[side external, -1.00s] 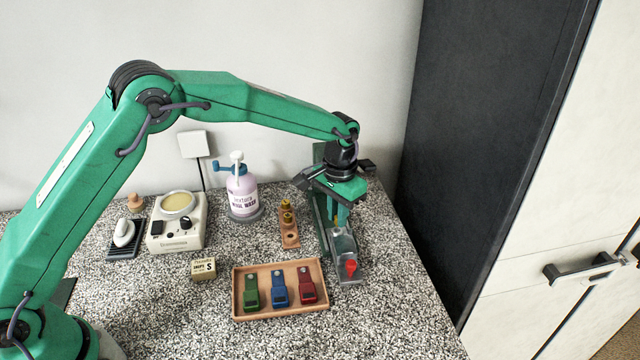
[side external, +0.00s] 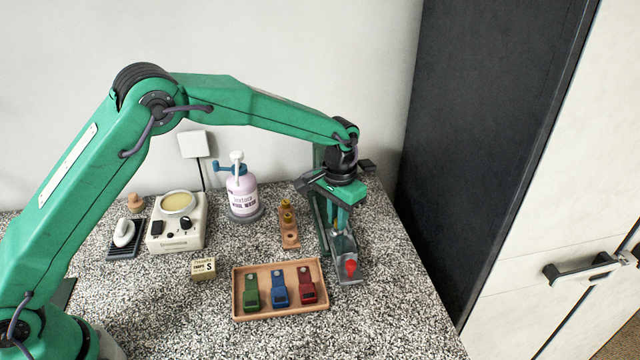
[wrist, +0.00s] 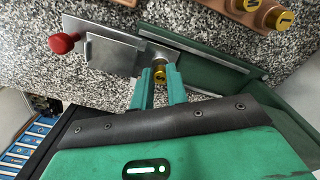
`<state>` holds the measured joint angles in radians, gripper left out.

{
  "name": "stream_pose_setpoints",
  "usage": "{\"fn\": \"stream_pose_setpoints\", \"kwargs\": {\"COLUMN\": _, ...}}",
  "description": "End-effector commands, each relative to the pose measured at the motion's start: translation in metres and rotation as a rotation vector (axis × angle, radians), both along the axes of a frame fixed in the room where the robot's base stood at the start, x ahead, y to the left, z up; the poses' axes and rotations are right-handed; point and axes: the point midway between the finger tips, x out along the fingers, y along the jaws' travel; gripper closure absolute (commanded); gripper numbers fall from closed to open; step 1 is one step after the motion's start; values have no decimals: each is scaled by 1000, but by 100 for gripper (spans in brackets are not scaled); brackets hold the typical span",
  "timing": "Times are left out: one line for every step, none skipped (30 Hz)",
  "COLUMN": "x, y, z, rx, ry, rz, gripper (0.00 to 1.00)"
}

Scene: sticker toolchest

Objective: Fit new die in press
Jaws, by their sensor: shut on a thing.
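The press (side external: 348,270) stands at the right of the counter, with a green frame, a grey metal bed and a red-tipped handle. It also shows in the wrist view (wrist: 112,55). My gripper (side external: 342,226) points down over the press. In the wrist view, its fingers (wrist: 160,82) are shut on a small brass die (wrist: 160,72), at the press's metal bed. I cannot tell whether the die sits in a socket or just above it. The wooden die rack (side external: 292,241) stands left of the press, with brass dies (side external: 286,207) at its back and an empty hole in front.
A wooden tray (side external: 236,295) with green, blue and red clip-like tools lies in front. A small stamped block (side external: 203,269), a wash bottle (side external: 242,192), a hot-plate device (side external: 177,232) and a white-topped item (side external: 124,233) stand to the left. The counter right of the press is clear.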

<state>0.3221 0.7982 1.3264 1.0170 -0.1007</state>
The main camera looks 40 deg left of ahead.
Motion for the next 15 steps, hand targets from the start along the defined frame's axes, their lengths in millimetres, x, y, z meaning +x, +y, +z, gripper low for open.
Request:
{"fn": "stream_pose_setpoints", "kwargs": {"x": 0, "y": 0, "z": -1, "rx": 0, "ry": 0, "rz": 0, "gripper": 100}}
{"fn": "stream_pose_setpoints", "kwargs": {"x": 0, "y": 0, "z": -2, "rx": 0, "ry": 0, "rz": 0, "gripper": 100}}
{"fn": "stream_pose_setpoints", "kwargs": {"x": 0, "y": 0, "z": -2, "rx": 0, "ry": 0, "rz": 0, "gripper": 100}}
{"fn": "stream_pose_setpoints", "kwargs": {"x": 0, "y": 0, "z": -3, "rx": 0, "ry": 0, "rz": 0, "gripper": 100}}
{"fn": "stream_pose_setpoints", "kwargs": {"x": 0, "y": 0, "z": -4, "rx": 0, "ry": 0, "rz": 0, "gripper": 100}}
{"fn": "stream_pose_setpoints", "kwargs": {"x": 0, "y": 0, "z": -4, "rx": 0, "ry": 0, "rz": 0, "gripper": 100}}
{"fn": "stream_pose_setpoints", "kwargs": {"x": 0, "y": 0, "z": -5, "rx": 0, "ry": 0, "rz": 0, "gripper": 100}}
{"fn": "stream_pose_setpoints", "kwargs": {"x": 0, "y": 0, "z": -5, "rx": 0, "ry": 0, "rz": 0, "gripper": 100}}
{"fn": "stream_pose_setpoints", "kwargs": {"x": 0, "y": 0, "z": -6, "rx": 0, "ry": 0, "rz": 0, "gripper": 100}}
{"fn": "stream_pose_setpoints", "kwargs": {"x": 0, "y": 0, "z": -7, "rx": 0, "ry": 0, "rz": 0, "gripper": 100}}
{"fn": "stream_pose_setpoints", "kwargs": {"x": 0, "y": 0, "z": -7, "rx": 0, "ry": 0, "rz": 0, "gripper": 100}}
{"fn": "stream_pose_setpoints", "kwargs": {"x": 0, "y": 0, "z": -8, "rx": 0, "ry": 0, "rz": 0, "gripper": 100}}
{"fn": "stream_pose_setpoints", "kwargs": {"x": 0, "y": 0, "z": -8, "rx": 0, "ry": 0, "rz": 0, "gripper": 100}}
{"fn": "stream_pose_setpoints", "kwargs": {"x": 0, "y": 0, "z": -9, "rx": 0, "ry": 0, "rz": 0, "gripper": 100}}
{"fn": "stream_pose_setpoints", "kwargs": {"x": 0, "y": 0, "z": -10, "rx": 0, "ry": 0, "rz": 0, "gripper": 100}}
